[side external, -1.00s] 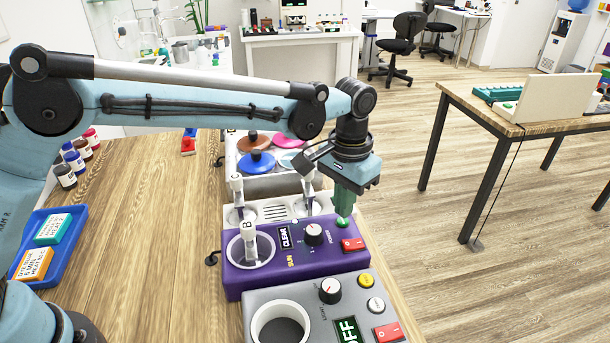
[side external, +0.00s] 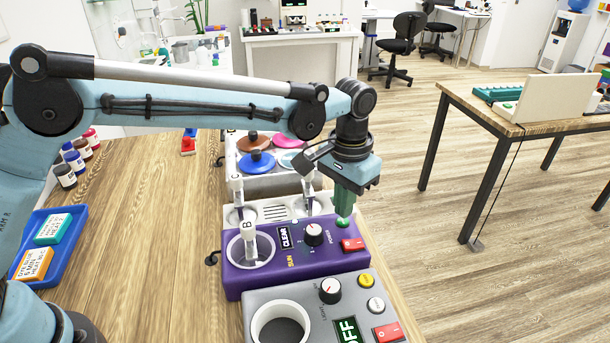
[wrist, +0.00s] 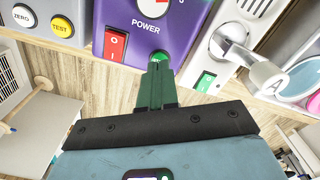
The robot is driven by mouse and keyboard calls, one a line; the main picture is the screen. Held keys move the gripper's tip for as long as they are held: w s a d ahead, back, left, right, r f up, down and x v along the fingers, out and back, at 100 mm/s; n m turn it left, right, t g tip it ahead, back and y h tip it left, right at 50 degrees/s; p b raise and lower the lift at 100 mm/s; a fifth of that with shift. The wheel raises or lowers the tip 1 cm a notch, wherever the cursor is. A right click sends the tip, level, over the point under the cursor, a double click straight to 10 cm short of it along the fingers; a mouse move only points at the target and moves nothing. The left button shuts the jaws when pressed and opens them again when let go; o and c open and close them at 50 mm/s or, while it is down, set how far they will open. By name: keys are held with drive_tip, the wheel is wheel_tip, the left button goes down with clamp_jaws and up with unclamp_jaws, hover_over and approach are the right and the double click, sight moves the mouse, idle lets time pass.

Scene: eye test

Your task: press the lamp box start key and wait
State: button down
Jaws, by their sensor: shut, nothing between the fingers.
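The purple lamp box (side external: 290,277) stands on the wooden bench, marked SUN, with a small display (side external: 284,237) reading CLEAR. A vial marked B (side external: 249,243) stands in its round well. A dial (side external: 314,234) and a red POWER rocker (side external: 353,245) are on its top. The green start key (side external: 342,222) is at its far right corner; it also shows in the wrist view (wrist: 151,52). My gripper (side external: 344,214) is shut and empty, its green fingertips pointing down at the key and partly covering it. I cannot tell whether they touch or press it.
A grey box (side external: 257,305) with an OFF display and a red rocker stands in front of the purple box. Behind it is a pale unit (side external: 275,210) with another upright vial. A blue tray (side external: 62,222) lies at left. The bench's left-middle is clear.

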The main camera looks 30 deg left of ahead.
drive_tip(key=shift+f, duration=0.85)
idle(0.4)
wheel_tip(320, 180, up, 8)
idle(1.1)
